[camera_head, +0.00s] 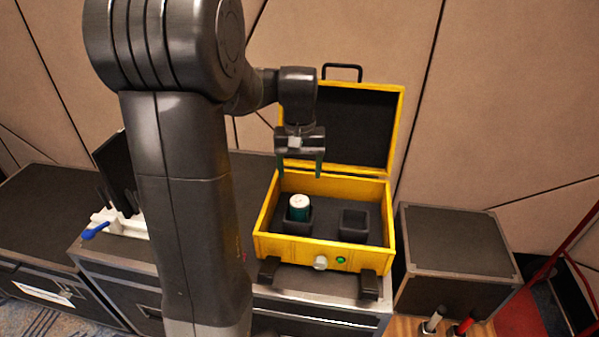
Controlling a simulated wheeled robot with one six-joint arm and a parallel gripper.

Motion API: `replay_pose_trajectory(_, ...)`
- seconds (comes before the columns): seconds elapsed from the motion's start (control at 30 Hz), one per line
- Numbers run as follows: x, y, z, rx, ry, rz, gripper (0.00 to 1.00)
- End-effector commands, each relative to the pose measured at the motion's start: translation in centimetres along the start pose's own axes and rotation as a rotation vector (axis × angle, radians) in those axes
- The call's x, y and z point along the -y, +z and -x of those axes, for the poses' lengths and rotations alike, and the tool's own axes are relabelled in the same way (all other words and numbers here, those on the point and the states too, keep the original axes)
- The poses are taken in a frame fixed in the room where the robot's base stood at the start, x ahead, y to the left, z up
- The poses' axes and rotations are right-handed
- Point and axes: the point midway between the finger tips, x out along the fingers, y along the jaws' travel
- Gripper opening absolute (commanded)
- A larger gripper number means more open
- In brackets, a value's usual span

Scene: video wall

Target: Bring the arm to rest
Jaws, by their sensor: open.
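My arm reaches from the left of the view over the bench toward an open yellow case (275,243). My gripper (299,168) points down above the back part of the case, in front of its raised lid (349,127). Its two greenish fingers are apart with nothing between them. Below it, a teal cylinder with a white top (299,208) stands upright in the left dark holder of the case. The right dark holder (354,226) looks empty. The gripper and the cylinder are apart.
A black box (456,240) stands right of the case. Left of my arm are a white item with a blue handle (96,232) and a dark upright panel (115,160). Two tools, one red-handled (467,324), stand at the lower right. A panelled wall (510,100) is behind.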

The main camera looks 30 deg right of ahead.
Motion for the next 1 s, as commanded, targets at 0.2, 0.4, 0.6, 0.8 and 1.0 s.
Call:
replay_pose_trajectory(0.2, 0.0, 0.0, -0.2, 0.001, 0.0, 0.0, 0.7)
replay_pose_trajectory(0.4, 0.0, 0.0, -2.2, 0.004, 0.0, 0.0, 0.7)
replay_pose_trajectory(0.6, 0.0, 0.1, -6.1, 0.005, 0.0, 0.0, 0.7)
replay_pose_trajectory(0.8, 0.0, 0.1, -10.1, 0.005, 0.0, 0.0, 0.7)
replay_pose_trajectory(1.0, 0.0, 0.0, -11.7, -0.002, 0.0, 0.0, 0.7)
